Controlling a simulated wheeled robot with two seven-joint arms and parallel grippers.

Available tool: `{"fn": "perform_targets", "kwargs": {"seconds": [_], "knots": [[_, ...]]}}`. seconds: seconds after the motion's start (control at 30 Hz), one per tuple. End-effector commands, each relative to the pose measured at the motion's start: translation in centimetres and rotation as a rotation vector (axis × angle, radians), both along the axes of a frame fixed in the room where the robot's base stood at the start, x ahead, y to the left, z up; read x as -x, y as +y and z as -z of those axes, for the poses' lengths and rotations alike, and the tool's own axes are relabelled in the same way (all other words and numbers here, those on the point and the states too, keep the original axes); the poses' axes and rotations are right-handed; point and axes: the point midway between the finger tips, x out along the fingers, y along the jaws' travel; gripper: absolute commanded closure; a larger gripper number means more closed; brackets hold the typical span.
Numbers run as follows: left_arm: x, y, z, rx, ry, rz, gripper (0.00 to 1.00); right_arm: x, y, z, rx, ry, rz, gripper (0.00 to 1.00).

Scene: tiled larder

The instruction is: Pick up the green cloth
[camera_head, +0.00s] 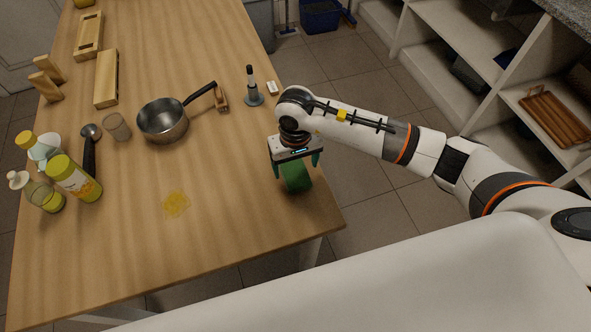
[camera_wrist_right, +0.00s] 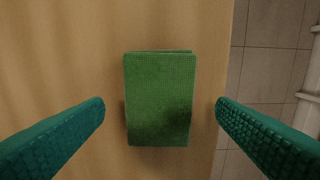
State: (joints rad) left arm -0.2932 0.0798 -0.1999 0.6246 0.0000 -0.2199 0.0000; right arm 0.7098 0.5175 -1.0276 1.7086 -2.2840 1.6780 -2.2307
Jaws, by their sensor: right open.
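The green cloth (camera_head: 297,178) is a folded rectangle lying on the wooden table near its right edge. In the right wrist view the cloth (camera_wrist_right: 158,98) lies in the middle, between the two teal fingers and apart from both. My right gripper (camera_head: 296,168) is open above the cloth, pointing down, and hides part of it in the head view. It also shows in the right wrist view (camera_wrist_right: 160,112), with a dark shadow on the cloth's lower right. My left gripper is not in view.
The wooden table (camera_head: 240,225) has a yellow stain (camera_head: 176,204) left of the cloth. A saucepan (camera_head: 163,120), a grey-and-black upright tool (camera_head: 252,88) and several bottles (camera_head: 72,178) stand farther off. The table's right edge is close to the cloth, with tiled floor beyond.

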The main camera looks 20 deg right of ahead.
Motion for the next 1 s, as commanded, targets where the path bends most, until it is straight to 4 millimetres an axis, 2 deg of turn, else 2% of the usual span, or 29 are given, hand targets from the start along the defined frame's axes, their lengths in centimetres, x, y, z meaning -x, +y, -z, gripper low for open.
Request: {"fn": "perform_targets", "kwargs": {"seconds": [0.1,0.2,0.43,0.73,1.0], "knots": [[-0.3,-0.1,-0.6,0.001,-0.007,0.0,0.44,0.1,0.0,1.5,-0.001,0.003,0.002,0.2],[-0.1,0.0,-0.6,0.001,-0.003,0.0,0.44,0.0,0.0,2.2,-0.001,0.0,0.0,0.2],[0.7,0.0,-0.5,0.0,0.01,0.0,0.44,0.0,0.0,2.3,-0.001,-0.001,-0.001,0.2],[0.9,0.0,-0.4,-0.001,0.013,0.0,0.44,0.0,0.0,2.3,-0.001,-0.001,0.0,0.68],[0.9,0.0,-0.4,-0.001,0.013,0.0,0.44,-0.1,0.0,2.0,-0.001,-0.003,0.0,0.68]]}}
